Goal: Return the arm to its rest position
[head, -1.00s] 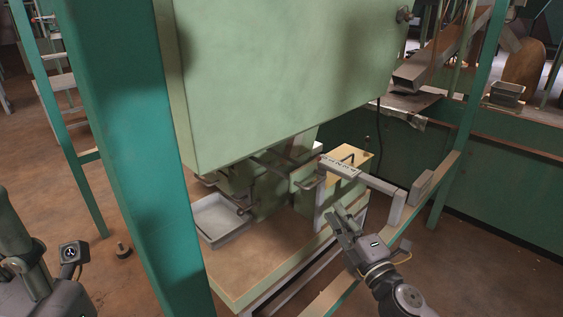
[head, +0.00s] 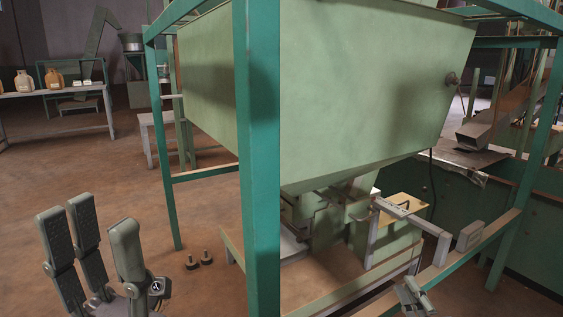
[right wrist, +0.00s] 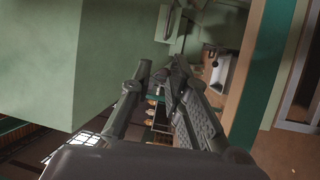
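My left gripper (head: 98,218) stands upright at the lower left of the head view. Its fingers are spread, with nothing between them. My right gripper (head: 412,293) is at the bottom of the head view, in front of the hopper's base and partly cut off by the frame edge. In the right wrist view its fingers (right wrist: 158,72) have a gap between their tips and hold nothing. The large green hopper (head: 370,90) hangs above a grey handle bar (head: 410,215), which is apart from the right gripper.
A teal post (head: 257,130) stands between my two grippers. A teal rail (head: 440,270) runs near my right gripper. Two small dark knobs (head: 206,258) lie on the floor. A table (head: 60,92) with jars stands at the far left. Open floor lies at the left.

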